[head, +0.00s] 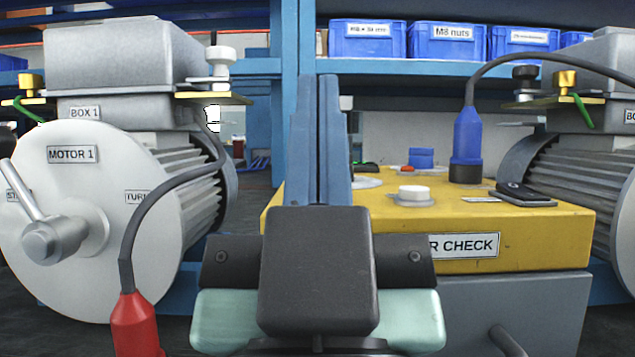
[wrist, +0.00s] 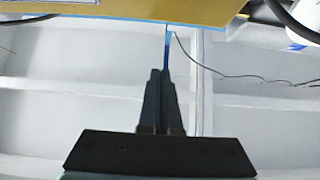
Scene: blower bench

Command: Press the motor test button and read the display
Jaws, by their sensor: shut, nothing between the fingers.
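The yellow-topped box (head: 540,232) carries a label ending in "R CHECK" (head: 463,245); my gripper covers its left part. On its top are a white round button (head: 414,192) on a grey base and a small red part (head: 407,169) behind it. A dark green-black part (head: 366,167) shows farther left. I cannot tell which is the motor test button. A black flat device (head: 522,194) lies at the right; no reading is legible on it. My gripper (head: 319,78) is shut and empty, in front of the box, left of the white button. It also shows in the wrist view (wrist: 160,72).
A blue plug (head: 467,140) with a black cable stands on the box. Motor 1 (head: 85,225), with a crank handle, is at left, and a red plug (head: 134,325) hangs before it. Another motor (head: 570,165) is at right. Blue bins (head: 447,42) stand on the shelf behind.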

